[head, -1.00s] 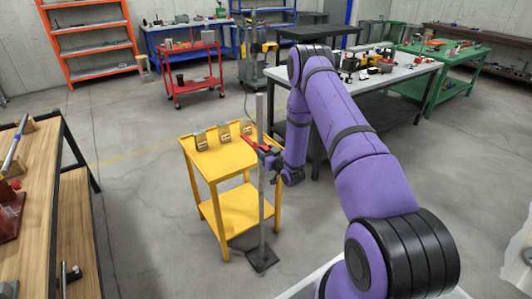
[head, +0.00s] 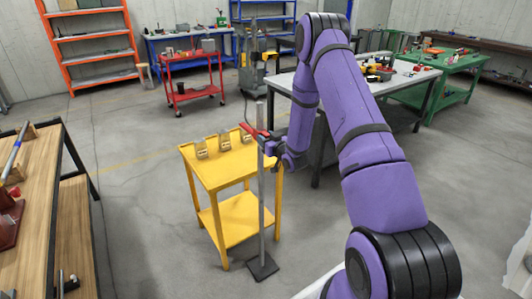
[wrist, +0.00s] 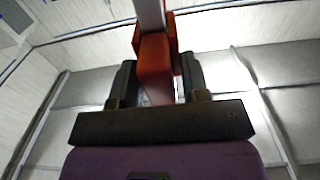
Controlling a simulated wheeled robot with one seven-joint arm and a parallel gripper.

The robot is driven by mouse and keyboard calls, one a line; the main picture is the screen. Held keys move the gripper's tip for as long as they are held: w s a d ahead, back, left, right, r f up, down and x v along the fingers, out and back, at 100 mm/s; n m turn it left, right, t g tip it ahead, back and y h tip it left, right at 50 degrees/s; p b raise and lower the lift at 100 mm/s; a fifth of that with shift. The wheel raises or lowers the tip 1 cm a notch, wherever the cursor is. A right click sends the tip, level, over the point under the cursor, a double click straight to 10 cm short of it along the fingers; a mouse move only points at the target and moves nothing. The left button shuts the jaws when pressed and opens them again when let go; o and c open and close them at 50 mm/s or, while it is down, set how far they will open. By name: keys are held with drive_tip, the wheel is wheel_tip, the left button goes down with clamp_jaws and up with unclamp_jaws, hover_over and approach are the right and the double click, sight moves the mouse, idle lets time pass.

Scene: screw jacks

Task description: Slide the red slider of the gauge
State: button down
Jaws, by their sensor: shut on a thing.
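The gauge is a tall grey upright post (head: 261,210) on a dark flat base (head: 262,267) on the floor, in front of the yellow cart. Its red slider (head: 254,131) sits near the top of the post, with a short length of post above it. In the wrist view the red slider (wrist: 155,72) lies between the two dark fingers, and the grey post (wrist: 150,15) runs past it at the top. My gripper (wrist: 157,82) is shut on the slider. In the head view my gripper (head: 271,147) is at the right of the post and partly hidden.
The yellow cart (head: 222,167) stands right behind the post, with several small beige blocks on top. A grey workbench (head: 350,90) is behind my arm. A wooden bench (head: 35,170) is at the left. The floor between it and the cart is clear.

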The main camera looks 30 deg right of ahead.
sight(261, 117)
wheel_tip(261, 117, up, 8)
drive_tip(key=shift+r, duration=0.1)
idle(0.4)
drive_tip(key=c, duration=0.9)
unclamp_jaws()
drive_tip(key=s, duration=1)
drive_tip(key=shift+s+d, duration=0.2)
drive_tip(key=shift+s, duration=0.2)
